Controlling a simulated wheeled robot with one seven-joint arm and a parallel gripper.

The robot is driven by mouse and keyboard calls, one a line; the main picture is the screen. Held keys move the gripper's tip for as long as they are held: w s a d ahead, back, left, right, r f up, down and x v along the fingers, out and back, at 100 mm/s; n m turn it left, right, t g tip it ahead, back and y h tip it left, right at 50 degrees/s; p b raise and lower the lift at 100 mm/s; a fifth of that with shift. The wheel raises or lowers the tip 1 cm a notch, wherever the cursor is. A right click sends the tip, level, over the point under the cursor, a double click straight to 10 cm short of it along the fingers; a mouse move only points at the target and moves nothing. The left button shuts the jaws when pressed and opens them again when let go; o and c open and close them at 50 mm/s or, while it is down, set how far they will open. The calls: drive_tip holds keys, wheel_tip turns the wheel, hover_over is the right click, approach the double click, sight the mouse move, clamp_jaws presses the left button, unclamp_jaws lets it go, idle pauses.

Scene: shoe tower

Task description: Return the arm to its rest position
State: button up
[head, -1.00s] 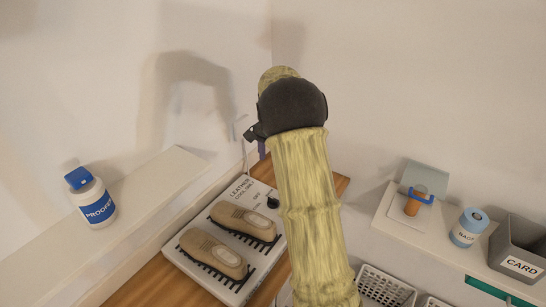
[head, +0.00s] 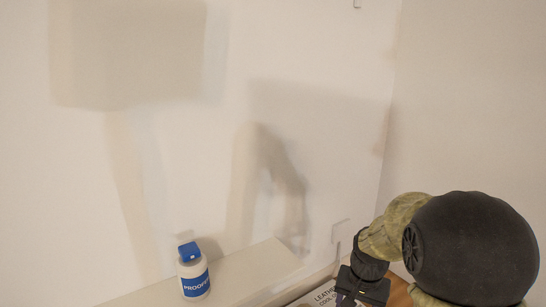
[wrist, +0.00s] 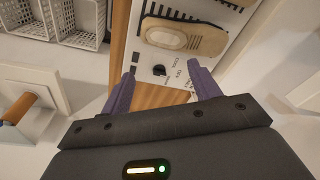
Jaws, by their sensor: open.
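My arm, in pale yellow-green and black, fills the lower right of the head view. Part of my gripper (head: 345,297) shows there at the bottom edge. In the wrist view my gripper (wrist: 157,92) has its two purple fingers spread apart with nothing held between them. Ahead of the fingers is a white panel with a black knob (wrist: 159,70) and printed text. A tan shoe (wrist: 185,37) lies on the dark ribs of that panel, beyond the fingertips.
A white bottle with a blue cap (head: 194,272) stands on a ledge (head: 255,268) along the wall. White baskets (wrist: 80,22) are at upper left in the wrist view. An orange-handled item (wrist: 20,108) lies on a white shelf at left. A strip of wood (wrist: 158,97) lies below the fingers.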

drive_tip(key=s+a+n+t+p, duration=0.1)
drive_tip(key=s+a+n, duration=0.3)
drive_tip(key=s, duration=0.8)
drive_tip(key=shift+s+a+f+n, duration=0.2)
drive_tip(key=shift+s+n, duration=0.05)
drive_tip(key=shift+n, duration=0.25)
